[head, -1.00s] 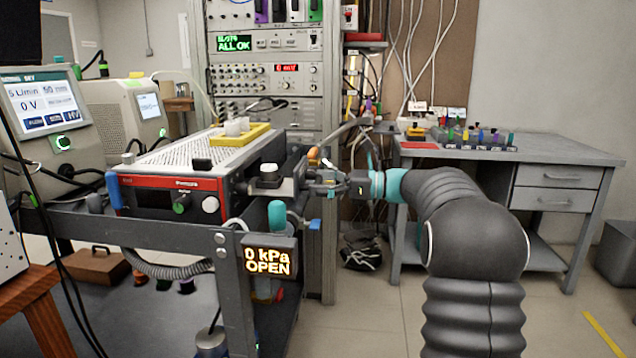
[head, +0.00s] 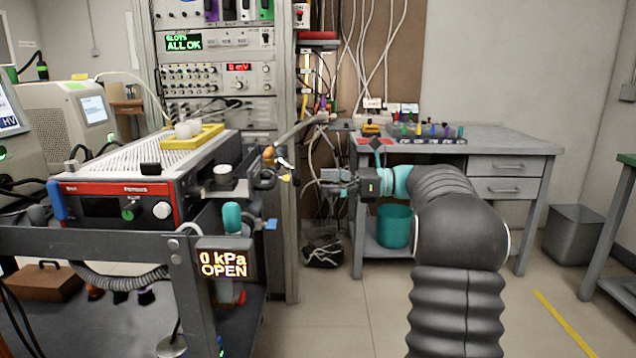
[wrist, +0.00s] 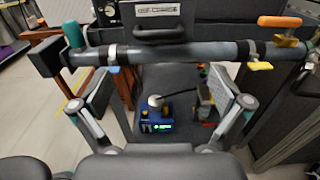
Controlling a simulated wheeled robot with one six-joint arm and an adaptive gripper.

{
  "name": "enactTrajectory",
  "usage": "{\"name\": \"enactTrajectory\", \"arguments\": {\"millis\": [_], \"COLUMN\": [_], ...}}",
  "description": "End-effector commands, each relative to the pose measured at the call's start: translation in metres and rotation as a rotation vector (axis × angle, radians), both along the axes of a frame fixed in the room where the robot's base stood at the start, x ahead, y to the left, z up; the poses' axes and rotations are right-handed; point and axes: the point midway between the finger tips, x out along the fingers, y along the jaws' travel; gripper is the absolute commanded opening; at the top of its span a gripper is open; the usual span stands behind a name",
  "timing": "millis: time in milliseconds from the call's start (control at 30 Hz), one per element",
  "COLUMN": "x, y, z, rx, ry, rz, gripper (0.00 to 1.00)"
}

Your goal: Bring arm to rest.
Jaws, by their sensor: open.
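My gripper (head: 322,183) is at the end of my dark, ribbed arm, in the middle of the head view. It is beside the right end of the instrument cart and holds nothing that I can see. In the wrist view my gripper (wrist: 165,112) has its two fingers wide apart. A grey horizontal pipe (wrist: 185,52) with small coloured handles runs across beyond the fingertips. Between the fingers, lower down, a blue device with a green display (wrist: 157,122) shows.
The cart (head: 100,238) with a red-fronted instrument (head: 120,205) stands at left, with a "0 kPa OPEN" display (head: 222,264). A grey workbench (head: 480,145) stands behind my arm, a teal bin (head: 394,226) under it. A grey bin (head: 572,235) stands at right. Open floor lies around my arm.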

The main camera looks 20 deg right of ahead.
Motion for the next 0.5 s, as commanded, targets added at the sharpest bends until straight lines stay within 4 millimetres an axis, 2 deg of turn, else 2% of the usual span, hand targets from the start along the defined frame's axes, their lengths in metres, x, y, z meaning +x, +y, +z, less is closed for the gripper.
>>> {"name": "enactTrajectory", "arguments": {"millis": [367,500], "x": [0.0002,0.0041], "y": [0.0005,-0.001], "z": [-0.0001,-0.0018], "rx": [-0.002,-0.038], "ry": [-0.006,-0.076], "rz": [0.0,-0.018], "gripper": [1.0,1.0]}}
